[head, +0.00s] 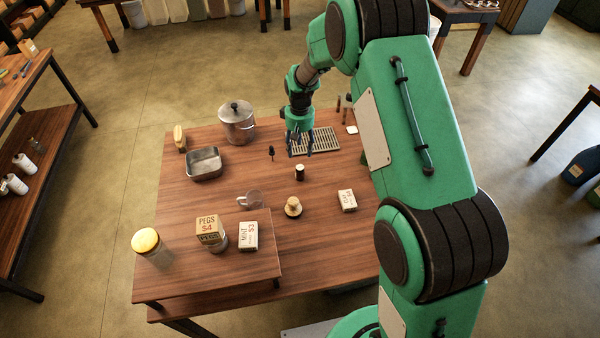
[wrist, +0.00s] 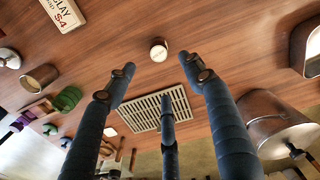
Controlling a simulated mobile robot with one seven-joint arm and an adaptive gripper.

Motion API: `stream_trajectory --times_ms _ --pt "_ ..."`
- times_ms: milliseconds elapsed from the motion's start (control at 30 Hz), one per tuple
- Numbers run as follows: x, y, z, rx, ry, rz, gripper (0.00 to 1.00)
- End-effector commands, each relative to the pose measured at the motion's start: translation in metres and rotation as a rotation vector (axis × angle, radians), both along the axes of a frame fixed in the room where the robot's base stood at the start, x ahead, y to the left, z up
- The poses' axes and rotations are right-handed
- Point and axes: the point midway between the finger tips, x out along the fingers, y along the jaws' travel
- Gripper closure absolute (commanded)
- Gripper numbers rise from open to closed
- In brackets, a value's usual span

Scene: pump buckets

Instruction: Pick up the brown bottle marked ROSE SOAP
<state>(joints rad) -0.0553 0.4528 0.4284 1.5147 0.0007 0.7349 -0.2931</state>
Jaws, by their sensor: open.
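I cannot read a ROSE SOAP label in either view, and no bottle can be surely told as the brown one. A small dark jar or bottle with a pale top (head: 299,173) stands mid-table; it appears to be the pale-topped round thing in the wrist view (wrist: 158,50). Slim brown upright things (head: 338,104) stand at the table's back right, too small to identify. My gripper (head: 300,150) points down above the table by the metal grate. Its fingers are spread and empty in the wrist view (wrist: 158,78), with the pale-topped thing beyond their tips.
A grate (head: 322,141), lidded pot (head: 237,124), metal pan (head: 204,164) and small black object (head: 271,153) lie around my gripper. A glass mug (head: 251,201), CLAY box (head: 347,201) and round wooden-looking piece (head: 293,208) stand nearer. A raised shelf (head: 190,281) holds boxes and a yellow-lidded jar.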

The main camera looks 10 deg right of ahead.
Motion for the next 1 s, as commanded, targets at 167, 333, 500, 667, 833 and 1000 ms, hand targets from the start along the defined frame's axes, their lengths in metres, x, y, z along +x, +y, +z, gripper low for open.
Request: stream_trajectory --times_ms 167,333,500,667,833,1000 --pt "0.004 0.001 -0.017 -0.001 0.010 0.008 0.47" --pt "0.004 0.001 -0.019 -0.001 0.010 0.009 0.47" --pt "0.004 0.001 -0.019 -0.001 0.011 0.009 0.47" --pt "0.004 0.001 -0.024 -0.001 0.011 0.008 0.47" --pt "0.003 0.001 -0.042 -0.001 0.014 0.008 0.47" --pt "0.003 0.001 -0.068 -0.001 0.014 0.008 0.47"
